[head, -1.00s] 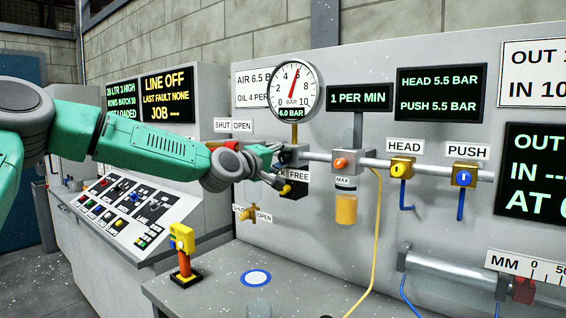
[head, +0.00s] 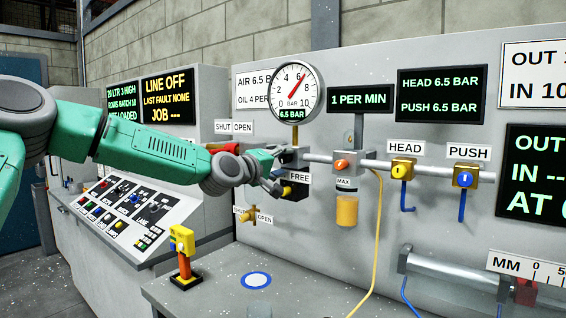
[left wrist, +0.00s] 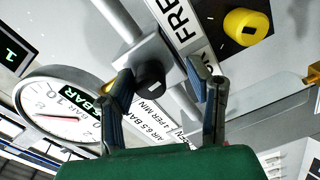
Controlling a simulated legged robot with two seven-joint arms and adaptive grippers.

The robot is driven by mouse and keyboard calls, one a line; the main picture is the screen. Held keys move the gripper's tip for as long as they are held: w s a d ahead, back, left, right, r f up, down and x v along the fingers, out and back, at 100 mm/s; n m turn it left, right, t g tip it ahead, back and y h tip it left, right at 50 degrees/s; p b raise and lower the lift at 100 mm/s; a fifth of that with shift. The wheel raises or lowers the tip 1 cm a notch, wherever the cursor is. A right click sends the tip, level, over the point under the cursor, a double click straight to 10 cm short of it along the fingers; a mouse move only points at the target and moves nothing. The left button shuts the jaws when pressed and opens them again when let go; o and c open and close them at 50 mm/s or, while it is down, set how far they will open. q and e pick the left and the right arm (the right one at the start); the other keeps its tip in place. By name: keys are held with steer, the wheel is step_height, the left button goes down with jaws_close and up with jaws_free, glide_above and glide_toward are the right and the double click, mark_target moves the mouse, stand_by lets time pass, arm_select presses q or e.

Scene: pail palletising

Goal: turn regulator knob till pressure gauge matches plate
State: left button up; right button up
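The round pressure gauge (head: 295,86) shows 6.5 BAR in its green window, its red needle tilted up to the right. The white plate (head: 255,88), partly hidden behind it, reads AIR 6.5 B. The gauge also shows in the left wrist view (left wrist: 62,112). The black regulator knob (left wrist: 150,78) lies between the fingertips of my left gripper (left wrist: 160,84). The fingers are spread, with a clear gap on the right side of the knob; contact on the left is unclear. In the head view my left gripper (head: 272,172) is at the regulator, below the gauge. My right gripper is out of view.
A yellow knob (left wrist: 247,26) on a black body beside the FREE label is close to my left gripper. A brass valve (head: 252,214) is below. Head (head: 402,169) and push (head: 465,176) regulators are to the right. A yellow-headed stand (head: 183,245) is on the bench.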

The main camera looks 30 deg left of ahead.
arm_select(q)
steer(key=shift+r, duration=0.2)
steer(key=shift+s+r, duration=0.1)
steer(key=shift+s, duration=0.15)
steer(key=s+a, duration=0.1)
steer(key=s, duration=1)
steer(key=shift+s+f, duration=0.2)
steer(key=shift+f, duration=0.05)
